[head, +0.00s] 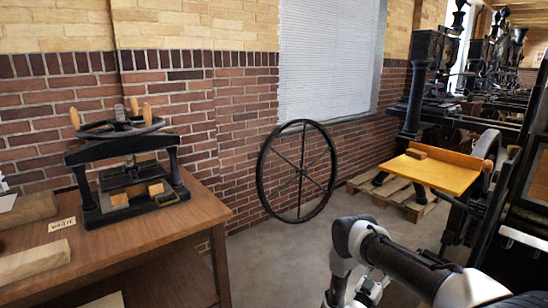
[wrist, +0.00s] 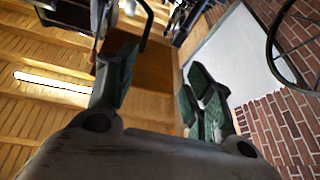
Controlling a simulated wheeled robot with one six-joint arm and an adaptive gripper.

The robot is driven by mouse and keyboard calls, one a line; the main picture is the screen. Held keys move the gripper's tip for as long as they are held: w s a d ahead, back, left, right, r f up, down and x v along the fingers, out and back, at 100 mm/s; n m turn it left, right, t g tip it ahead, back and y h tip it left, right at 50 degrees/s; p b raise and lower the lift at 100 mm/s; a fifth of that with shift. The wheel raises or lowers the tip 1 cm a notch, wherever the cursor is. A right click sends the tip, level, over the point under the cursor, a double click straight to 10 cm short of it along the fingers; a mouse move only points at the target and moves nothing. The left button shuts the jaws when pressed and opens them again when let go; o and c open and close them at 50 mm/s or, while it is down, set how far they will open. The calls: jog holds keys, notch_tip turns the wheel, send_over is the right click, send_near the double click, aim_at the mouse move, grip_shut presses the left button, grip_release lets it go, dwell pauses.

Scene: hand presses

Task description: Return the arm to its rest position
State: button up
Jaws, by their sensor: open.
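My arm (head: 400,262), white and black, reaches in from the lower right of the head view and bends down at its elbow. My gripper (head: 368,292) shows only partly at the bottom edge of that view, below the elbow. In the wrist view my gripper (wrist: 162,82) has its two green-padded fingers spread apart, with nothing between them. The wrist view is tilted and shows the ceiling, window and brick wall. My gripper touches nothing that I can see.
A small hand press (head: 125,165) stands on a wooden table (head: 165,235) at left, with a label (head: 62,224) beside it. A large spoked wheel (head: 298,170) stands by the wall. A press with an orange board (head: 430,172) is at right. Floor between is clear.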

jog(key=a+f+n+g+y, duration=0.15)
jog(key=f+g+y, duration=0.3)
jog(key=f, duration=0.45)
jog(key=a+f+n+g+y, duration=0.1)
jog(key=a+f+g+y, duration=0.2)
jog(key=f+y, duration=0.45)
jog(key=s+a+r+n+g+y, duration=0.1)
jog(key=s+a+r+g, duration=0.25)
jog(key=r, duration=0.65)
jog(key=s+a+r+n+g+y, duration=0.1)
jog(key=s+a+r+g+y, duration=0.2)
jog(key=r, duration=0.6)
jog(key=s+a+r+n+g, duration=0.1)
jog(key=s+a+r+g, duration=0.2)
jog(key=r, duration=0.7)
jog(key=s+d+r+t, duration=0.1)
jog(key=s+d+r, duration=0.2)
jog(key=s+r, duration=0.6)
jog(key=s+d+r+n+t, duration=0.1)
jog(key=s+d+r, duration=0.2)
jog(key=s+r, duration=0.5)
jog(key=s+d+r+t, duration=0.2)
jog(key=s+r, duration=0.7)
jog(key=r, duration=0.9)
jog(key=shift+s+d+h, duration=0.3)
jog(key=shift+s+d, duration=0.05)
jog(key=shift+d, duration=0.35)
jog(key=shift+s+d+r+n+t, duration=0.15)
jog(key=shift+r+n+t, duration=0.1)
jog(key=shift+r+t, duration=0.2)
